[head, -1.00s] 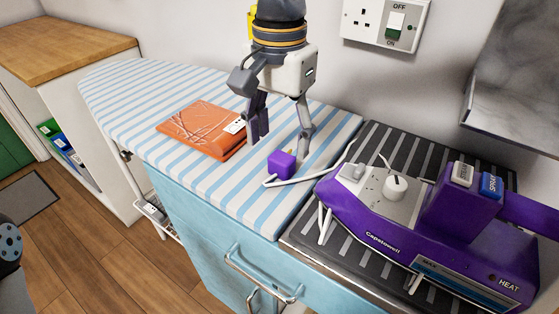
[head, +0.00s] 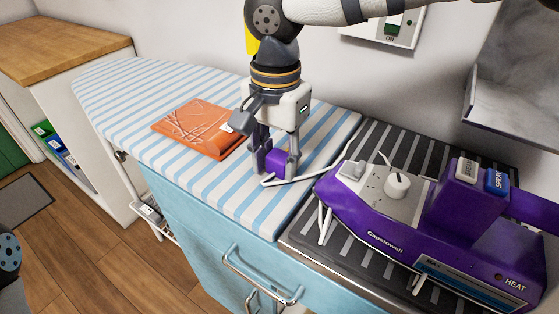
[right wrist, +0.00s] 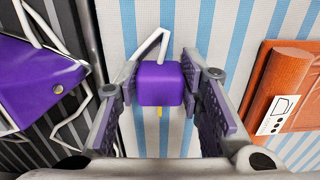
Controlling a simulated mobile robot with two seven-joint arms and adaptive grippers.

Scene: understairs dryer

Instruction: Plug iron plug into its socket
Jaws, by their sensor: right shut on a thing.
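The purple iron plug (head: 274,161) is on the striped ironing board, with a white cord running off to the right. My right gripper (head: 277,168) points down and is shut on the plug. In the right wrist view the plug (right wrist: 160,84) sits between the two fingers, with a bit of yellow below it.
An orange folded item (head: 197,128) lies on the striped board (head: 110,90) left of the gripper. A ribbed dark mat (head: 400,140) is under the purple unit. A grey shelf (head: 520,110) overhangs at the right. White cord loops lie around the unit.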

